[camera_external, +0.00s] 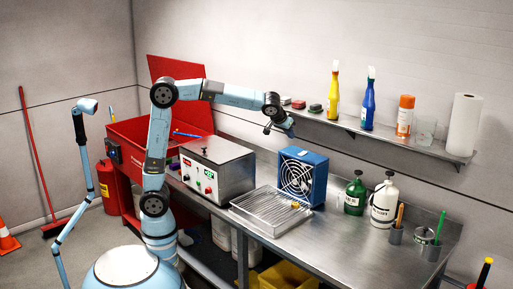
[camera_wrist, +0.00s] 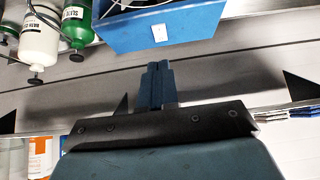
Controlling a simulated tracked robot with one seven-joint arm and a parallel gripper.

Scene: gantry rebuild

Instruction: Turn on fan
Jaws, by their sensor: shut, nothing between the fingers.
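The blue box fan (camera_external: 316,177) stands on the steel bench with its white-ringed grille facing the front left. In the wrist view the fan (camera_wrist: 205,22) is at the top, partly cut off, and a small white rocker switch (camera_wrist: 159,33) shows on its blue face. I cannot see this switch in the external view. My gripper (camera_external: 287,130) is in the air above and slightly left of the fan. In the wrist view my gripper (camera_wrist: 157,66) has its fingers together, empty, and its tips point toward the fan, apart from the switch.
A wall shelf (camera_external: 370,130) with spray bottles runs behind the fan. A metal box with displays (camera_external: 218,168) and a wire-topped tray (camera_external: 270,209) stand to the fan's left and front. A green bottle (camera_external: 355,195) and a white bottle (camera_external: 383,203) stand to its right.

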